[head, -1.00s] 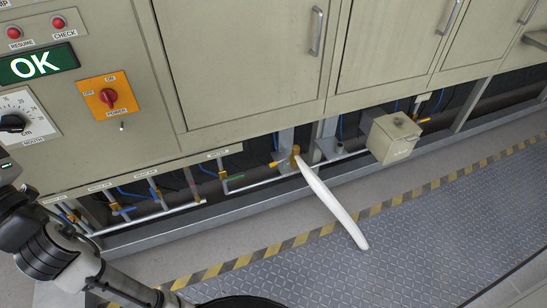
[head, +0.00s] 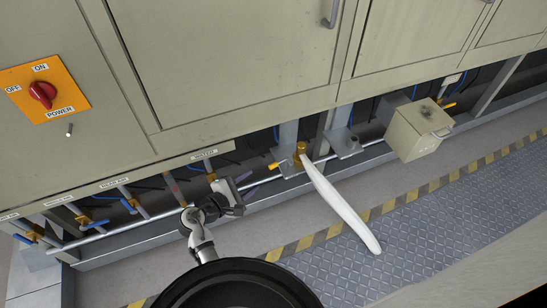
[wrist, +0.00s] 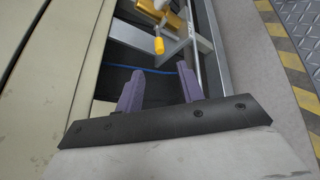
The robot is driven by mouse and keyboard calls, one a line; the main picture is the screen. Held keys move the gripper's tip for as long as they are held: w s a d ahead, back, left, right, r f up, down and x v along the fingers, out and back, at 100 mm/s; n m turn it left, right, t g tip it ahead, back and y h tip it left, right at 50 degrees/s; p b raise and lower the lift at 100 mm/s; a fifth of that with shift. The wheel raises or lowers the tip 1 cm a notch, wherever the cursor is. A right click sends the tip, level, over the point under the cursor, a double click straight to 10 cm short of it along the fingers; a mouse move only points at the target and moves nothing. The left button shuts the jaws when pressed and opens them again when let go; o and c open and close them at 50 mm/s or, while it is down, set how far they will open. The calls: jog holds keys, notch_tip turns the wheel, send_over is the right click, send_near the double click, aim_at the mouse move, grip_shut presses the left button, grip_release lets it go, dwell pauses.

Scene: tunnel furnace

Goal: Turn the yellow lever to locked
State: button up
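The yellow lever (head: 274,166) sticks out to the left of a brass coupling (head: 299,152) low under the cabinet. A white hose (head: 340,208) hangs from that coupling to the floor. In the wrist view the yellow lever (wrist: 159,45) shows its rounded end, beyond my fingertips and roughly between them. My gripper (head: 256,182) is left of the lever, at the pipe. In the wrist view its two purple fingers (wrist: 160,68) are spread apart with nothing between them. The fingers look apart from the lever. No locked marking is readable.
A pipe (head: 95,237) with blue-handled valves (head: 100,222) runs along the cabinet's bottom left. A beige box (head: 415,132) stands right of the hose. Another small yellow handle (head: 448,105) is behind it. Metal posts (head: 288,137) stand close to the coupling.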

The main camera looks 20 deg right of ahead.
aim_at(273, 165)
jog(key=x, duration=1.3)
jog(key=shift+d, duration=0.3)
grip_shut()
